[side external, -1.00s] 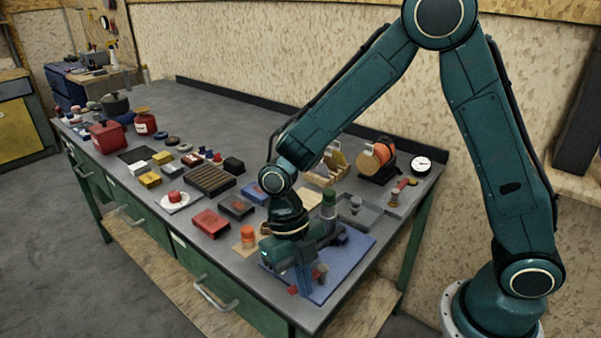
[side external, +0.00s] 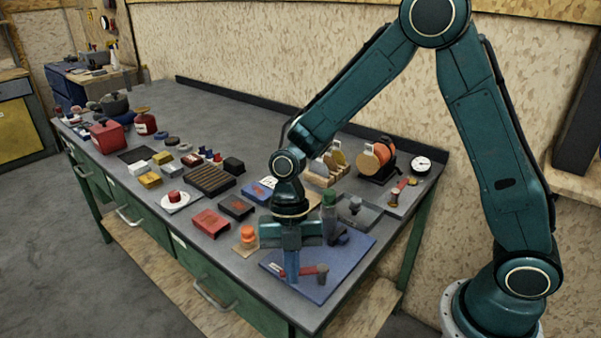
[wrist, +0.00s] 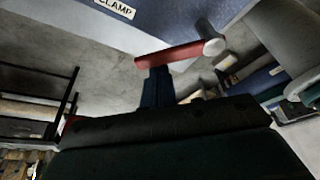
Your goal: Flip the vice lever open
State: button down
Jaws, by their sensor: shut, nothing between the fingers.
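The lever is a red bar with a grey knob (side external: 321,270) at its right end, low over a blue board (side external: 318,289) near the bench's front corner. In the wrist view the red lever (wrist: 172,55) runs across the picture, with its pale grey knob at the right. My gripper (side external: 291,277) points down, with its fingers shut and empty. The fingertips (wrist: 157,80) are right by the lever's left half; I cannot tell whether they touch it. The fingers and gripper body hide part of the lever and its mount.
An orange knob on a wooden base (side external: 247,236) stands left of my gripper. A green-topped bottle (side external: 329,201) and a grey plate (side external: 355,213) are behind it. Red (side external: 211,222) and dark boxes lie further left. The bench's front edge is close.

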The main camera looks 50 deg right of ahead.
jog(key=m, duration=0.1)
jog(key=w+d+m, duration=0.1)
jog(key=m, duration=0.1)
jog(key=shift+w+d+t+y, duration=0.1)
jog(key=shift+w+t+y, duration=0.05)
jog(key=shift+t+y, duration=0.2)
jog(key=m, duration=0.1)
jog(key=w+d+m+t, duration=0.1)
jog(key=m, duration=0.1)
jog(key=shift+d, duration=0.25)
jog(key=shift+w+d+m+t, duration=0.15)
jog(key=shift+d+m+t, duration=0.2)
jog(key=shift+m, duration=0.55)
jog(key=shift+w+d, duration=0.1)
jog(key=shift+d, duration=0.25)
jog(key=shift+a, duration=0.1)
